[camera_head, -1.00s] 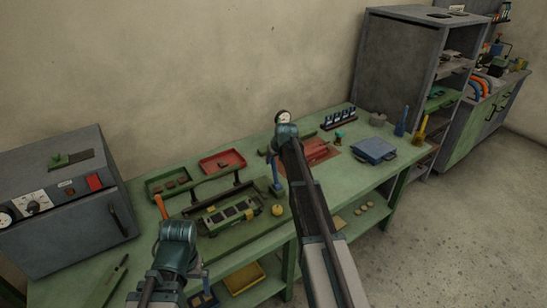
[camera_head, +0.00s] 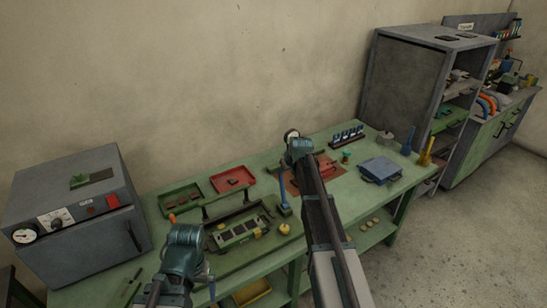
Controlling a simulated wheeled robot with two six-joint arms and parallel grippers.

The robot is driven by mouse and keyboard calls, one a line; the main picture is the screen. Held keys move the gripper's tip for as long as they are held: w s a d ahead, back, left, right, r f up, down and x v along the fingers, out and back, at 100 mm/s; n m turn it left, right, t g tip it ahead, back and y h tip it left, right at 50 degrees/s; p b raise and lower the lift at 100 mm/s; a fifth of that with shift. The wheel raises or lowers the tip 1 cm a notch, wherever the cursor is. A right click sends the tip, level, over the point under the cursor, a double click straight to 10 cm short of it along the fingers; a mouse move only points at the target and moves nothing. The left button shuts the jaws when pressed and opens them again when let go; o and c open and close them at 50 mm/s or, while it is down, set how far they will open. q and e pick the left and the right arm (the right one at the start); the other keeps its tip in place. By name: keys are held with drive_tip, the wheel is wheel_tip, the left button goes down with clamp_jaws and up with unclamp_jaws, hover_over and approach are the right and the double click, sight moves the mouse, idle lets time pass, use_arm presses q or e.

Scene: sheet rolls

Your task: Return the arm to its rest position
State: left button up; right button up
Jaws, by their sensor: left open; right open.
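My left arm (camera_head: 180,262) comes in at the bottom left, over the front edge of the green bench (camera_head: 290,222). Its gripper (camera_head: 208,284) shows only in part, low beside the wrist, and looks empty. My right arm (camera_head: 322,225) reaches up and forward across the bench. Its wrist ends near the red device on a brown mat (camera_head: 328,187). The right gripper's fingers are hidden behind that wrist.
A grey oven (camera_head: 75,215) stands at the left. Green and red trays (camera_head: 233,180), a fixture frame (camera_head: 240,229) and a yellow knob (camera_head: 284,229) sit mid-bench. A blue box (camera_head: 380,170) and bottle rack (camera_head: 347,135) lie right. Open floor (camera_head: 450,235) is at right.

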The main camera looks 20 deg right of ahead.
drive_tip(key=s+a+f+n+g+b, duration=0.1)
drive_tip(key=s+a+f+g+b, duration=0.2)
drive_tip(key=s+a, duration=0.75)
drive_tip(key=s+a+f+g+b, duration=0.1)
drive_tip(key=s+a+f, duration=0.1)
drive_tip(key=s+a, duration=0.3)
drive_tip(key=s+a+f+n+g+b, duration=0.1)
drive_tip(key=s+a, duration=0.5)
drive_tip(key=s, duration=0.6)
drive_tip(key=s+a+f+n+g+h+b, duration=0.1)
drive_tip(key=s+a+f+b, duration=0.1)
drive_tip(key=s+a+f, duration=0.2)
drive_tip(key=s+a, duration=0.2)
drive_tip(key=s, duration=0.2)
drive_tip(key=shift+s, duration=0.3)
